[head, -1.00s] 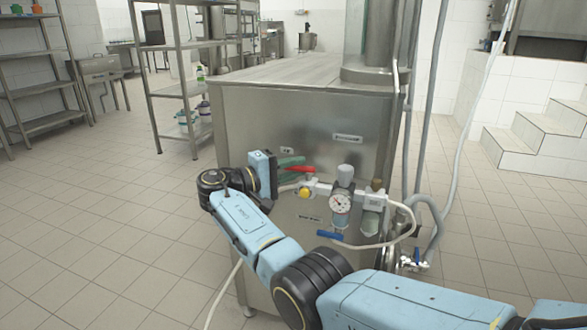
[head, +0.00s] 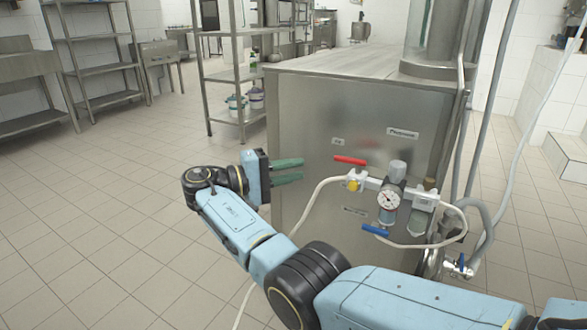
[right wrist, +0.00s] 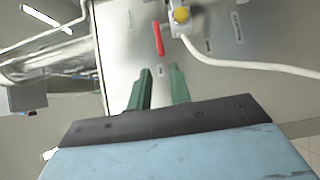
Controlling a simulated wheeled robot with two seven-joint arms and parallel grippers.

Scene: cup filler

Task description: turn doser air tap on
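A tap with a red lever (head: 350,160) sits on the front of the steel cabinet, above a yellow fitting (head: 353,185). The lever lies nearly level in the head view. My right gripper (head: 302,171) is left of the lever, its two green fingers apart and empty, pointing towards it. In the right wrist view the red lever (right wrist: 158,39) is beyond the fingertips (right wrist: 160,68), with a gap between. A blue lever (head: 375,230) sits lower, below the pressure gauge (head: 389,200). My left gripper is out of view.
The steel cabinet (head: 310,120) carries the fittings. A white hose (head: 312,205) runs left from the yellow fitting and down; another loops at the right. Grey pipes (head: 490,100) stand right of the cabinet. Floor (head: 120,220) to the left is clear.

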